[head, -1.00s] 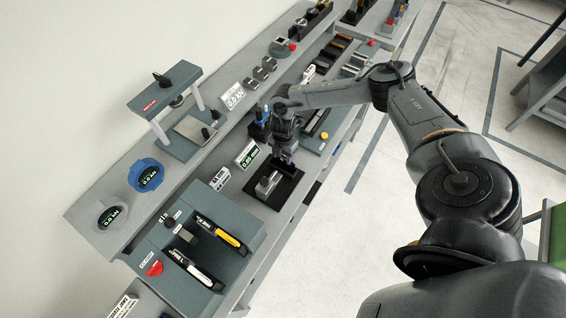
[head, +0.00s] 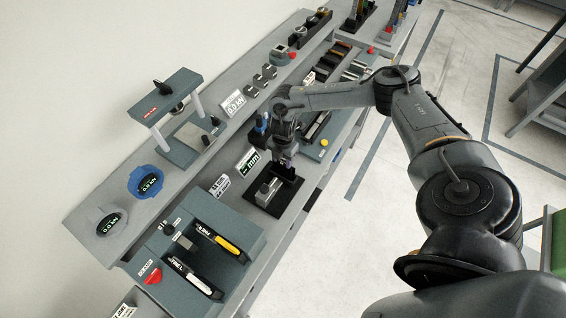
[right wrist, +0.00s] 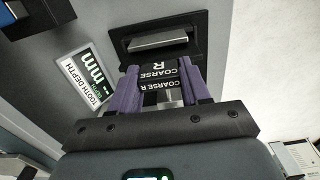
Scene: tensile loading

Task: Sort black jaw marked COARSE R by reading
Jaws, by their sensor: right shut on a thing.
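A black jaw marked COARSE R (right wrist: 160,78) is held between the purple fingers of my right gripper (right wrist: 160,72). Its lettering shows clearly in the right wrist view. In the head view my right gripper (head: 285,158) is above the black tooth-depth gauge (head: 292,186), and the jaw is mostly hidden by the hand. In the right wrist view the gauge's black base (right wrist: 198,40) and metal block (right wrist: 158,40) lie just beyond the jaw. The TOOTH DEPTH display (right wrist: 85,80) shows mm with no clear number. My left gripper is not in view.
A grey-green tray (head: 168,246) at lower left holds dark pieces with white lettering, one with a yellow strip, and a red button. A press frame (head: 168,95) stands at the wall side.

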